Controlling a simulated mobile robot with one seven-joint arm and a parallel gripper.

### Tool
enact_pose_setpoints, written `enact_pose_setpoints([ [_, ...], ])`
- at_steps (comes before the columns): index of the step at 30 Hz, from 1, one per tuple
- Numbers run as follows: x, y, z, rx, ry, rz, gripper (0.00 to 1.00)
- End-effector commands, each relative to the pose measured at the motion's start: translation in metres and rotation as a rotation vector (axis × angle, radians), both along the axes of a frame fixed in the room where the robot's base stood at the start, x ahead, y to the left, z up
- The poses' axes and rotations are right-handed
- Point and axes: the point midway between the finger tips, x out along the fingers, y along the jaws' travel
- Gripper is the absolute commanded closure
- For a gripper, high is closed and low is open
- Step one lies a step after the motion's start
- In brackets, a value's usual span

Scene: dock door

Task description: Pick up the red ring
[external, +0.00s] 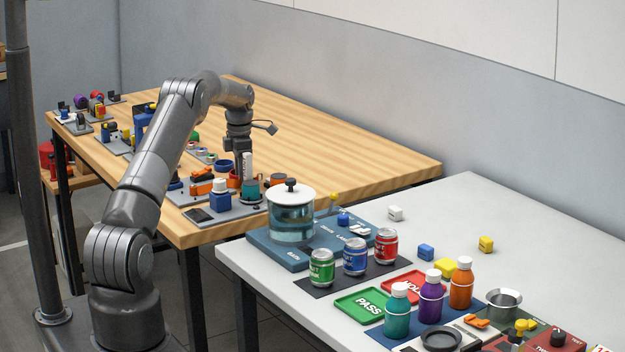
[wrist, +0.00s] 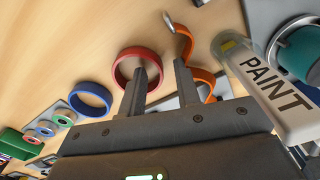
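The red ring (wrist: 120,66) lies on the wooden table in the wrist view. In the external view only a small part of it (external: 233,182) shows behind other items. My gripper (wrist: 161,66) is open, with a clear gap between its fingers. In the wrist view the left finger overlaps the ring's opening and the right finger is outside its right side. The ring's right wall shows between the fingers. I cannot tell how far down the fingertips reach. In the external view my gripper (external: 240,172) points down at the table's near right part.
A white PAINT tube (wrist: 268,88) and a teal-topped item (wrist: 302,55) stand close on the right. A blue ring (wrist: 90,100) lies to the left. The wooden tabletop (external: 330,150) is clear farther back.

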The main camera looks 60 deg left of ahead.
Motion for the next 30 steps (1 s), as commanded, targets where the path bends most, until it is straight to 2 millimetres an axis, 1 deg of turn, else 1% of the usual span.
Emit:
enact_pose_setpoints([
  [8,-0.0001,0.0002,-0.0026,0.000,0.000,0.000,0.71],
  [18,-0.0001,0.0002,-0.0024,0.001,0.000,0.000,0.99],
  [19,-0.0001,0.0002,-0.0024,0.001,0.000,0.000,1.00],
  [30,-0.0001,0.0003,-0.0023,0.001,0.000,0.000,1.00],
])
